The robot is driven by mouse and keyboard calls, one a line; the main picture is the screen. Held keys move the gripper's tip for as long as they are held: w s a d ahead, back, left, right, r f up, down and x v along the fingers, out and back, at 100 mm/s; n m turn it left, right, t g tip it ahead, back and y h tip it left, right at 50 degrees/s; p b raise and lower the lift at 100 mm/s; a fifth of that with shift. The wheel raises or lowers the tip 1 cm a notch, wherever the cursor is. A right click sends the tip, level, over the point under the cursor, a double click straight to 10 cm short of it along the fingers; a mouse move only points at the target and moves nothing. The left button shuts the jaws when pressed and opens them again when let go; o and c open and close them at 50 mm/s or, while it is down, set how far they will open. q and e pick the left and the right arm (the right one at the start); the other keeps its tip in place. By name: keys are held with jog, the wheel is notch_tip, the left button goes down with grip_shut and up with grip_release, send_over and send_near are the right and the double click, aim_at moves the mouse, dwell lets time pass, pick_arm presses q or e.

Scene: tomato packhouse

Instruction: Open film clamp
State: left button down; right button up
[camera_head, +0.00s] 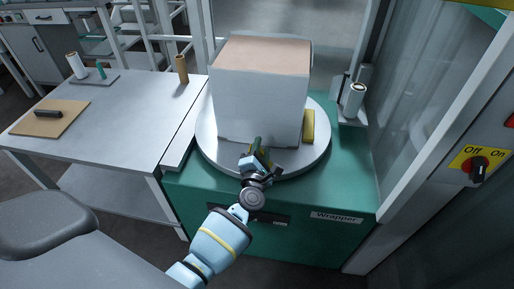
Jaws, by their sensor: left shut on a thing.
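A white wrapped box (258,100) with a tan top stands on the round grey turntable (207,150) of the green wrapper (350,180). My left gripper (260,160) reaches in from below to the turntable's front edge, close to the box's front face. It is shut on a small green upright part (257,143), which looks like the lever of the film clamp. The gripper hides most of the clamp, so I cannot tell its angle. My right gripper is out of view.
A yellow block (308,126) sits on the turntable right of the box. A film roll (354,99) stands on the wrapper's right side. A red Off/On switch (474,165) is at far right. The left table (130,115) is mostly clear.

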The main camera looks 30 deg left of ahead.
pick_arm(q)
jog(key=shift+d+m, duration=0.25)
jog(key=shift+m, duration=0.15)
jog(key=c, duration=0.9)
grip_release()
jog(key=shift+s+d, duration=0.2)
jog(key=shift+s, duration=0.25)
jog(key=shift+p+v, duration=0.55)
jog(key=shift+v, duration=2.85)
